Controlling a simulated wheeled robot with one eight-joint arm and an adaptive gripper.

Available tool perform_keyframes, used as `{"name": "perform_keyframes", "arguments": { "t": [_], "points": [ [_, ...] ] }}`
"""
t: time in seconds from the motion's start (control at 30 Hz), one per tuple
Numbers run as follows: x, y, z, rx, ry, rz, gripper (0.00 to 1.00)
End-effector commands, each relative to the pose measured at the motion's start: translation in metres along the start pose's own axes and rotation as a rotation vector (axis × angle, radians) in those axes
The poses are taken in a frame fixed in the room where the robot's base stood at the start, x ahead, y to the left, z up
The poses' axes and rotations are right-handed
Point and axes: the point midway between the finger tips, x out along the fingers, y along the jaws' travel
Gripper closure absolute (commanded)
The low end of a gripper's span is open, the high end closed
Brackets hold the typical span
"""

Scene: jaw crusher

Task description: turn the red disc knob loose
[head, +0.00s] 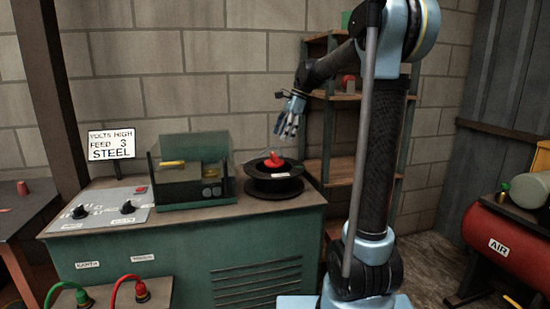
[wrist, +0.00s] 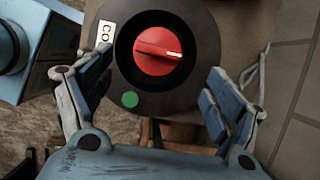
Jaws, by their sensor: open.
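The red disc knob (head: 273,160) sits on top of a black spool (head: 275,184) at the right end of the green cabinet's top. In the wrist view the knob (wrist: 158,50) is a round red disc with a raised grip bar and a white pointer mark. It lies in the middle of the black round face (wrist: 196,40), which carries a white label, partly cut off, and a green dot. My gripper (head: 287,128) is open and empty, above the spool and apart from the knob. In the wrist view my gripper's (wrist: 157,76) blue-padded fingers are spread on either side of the face.
A glass-sided machine (head: 190,180) stands left of the spool. A control panel (head: 105,210) with black knobs is farther left, below a white sign (head: 111,142). A shelf (head: 335,135) stands behind. A red air tank (head: 505,235) is far right.

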Motion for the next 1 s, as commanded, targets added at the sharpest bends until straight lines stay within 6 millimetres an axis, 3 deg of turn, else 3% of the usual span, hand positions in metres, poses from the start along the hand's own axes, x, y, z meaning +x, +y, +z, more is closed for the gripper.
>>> {"name": "perform_keyframes", "arguments": {
  "t": [0.5,0.7,1.0],
  "points": [
    [0.078,0.0,0.0,-0.001,0.0,0.001,0.16],
    [0.092,0.0,0.0,0.0,0.0,0.0,0.16],
    [0.095,0.001,0.0,0.001,0.0,0.0,0.16]
  ]
}}
